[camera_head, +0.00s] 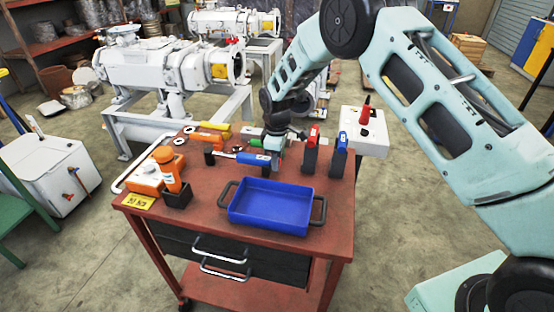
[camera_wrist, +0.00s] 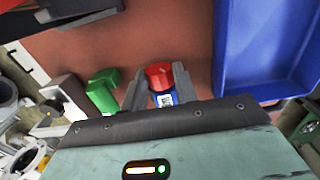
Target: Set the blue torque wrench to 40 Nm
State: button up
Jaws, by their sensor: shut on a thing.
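The blue torque wrench (camera_head: 253,159) lies on the red workbench (camera_head: 215,220), behind the blue tray. Its scale is too small to read. In the wrist view, a red end cap (camera_wrist: 159,74) and a blue body with a white label (camera_wrist: 163,99) sit between my fingers. My gripper (camera_head: 271,152) points down at the right end of the wrench. In the wrist view my gripper (camera_wrist: 158,84) has one finger on each side of this end, shut on it. The rest of the wrench is hidden there by my gripper.
The blue tray (camera_head: 237,217) stands in front. A red-topped tool (camera_head: 311,152) and a blue-topped tool (camera_head: 340,155) stand upright to the right. A green piece (camera_wrist: 102,92) lies near my gripper.

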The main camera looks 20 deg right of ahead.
jog(key=t+b, duration=0.1)
jog(key=t+h+b, duration=0.1)
jog(key=b, duration=0.1)
jog(key=t+b, duration=0.1)
jog(key=b, duration=0.1)
jog(key=shift+s+a+f+h, duration=0.3)
jog(key=shift+s+f+h, duration=0.05)
jog(key=shift+f+h, duration=0.05)
jog(key=t+b, duration=0.1)
jog(key=b, duration=0.2)
jog(key=t+h+b, duration=0.1)
jog(key=t+b, duration=0.1)
jog(key=b, duration=0.2)
jog(key=shift+s+a+f+h, duration=0.15)
jog(key=shift+s+f+h, duration=0.05)
jog(key=shift+f+h, duration=0.15)
jog(key=t+h+b, duration=0.1)
jog(key=t+b, duration=0.1)
jog(key=b, duration=0.4)
jog(key=shift+s+f+b, duration=0.1)
jog(key=shift+s+b, duration=0.05)
jog(key=shift+b, duration=0.15)
jog(key=t+h+b, duration=0.1)
jog(key=b, duration=0.2)
jog(key=shift+r+t, duration=0.2)
jog(key=shift+t, duration=0.2)
jog(key=shift+r+b, duration=0.15)
jog(key=shift+b, duration=0.4)
jog(key=o, duration=1)
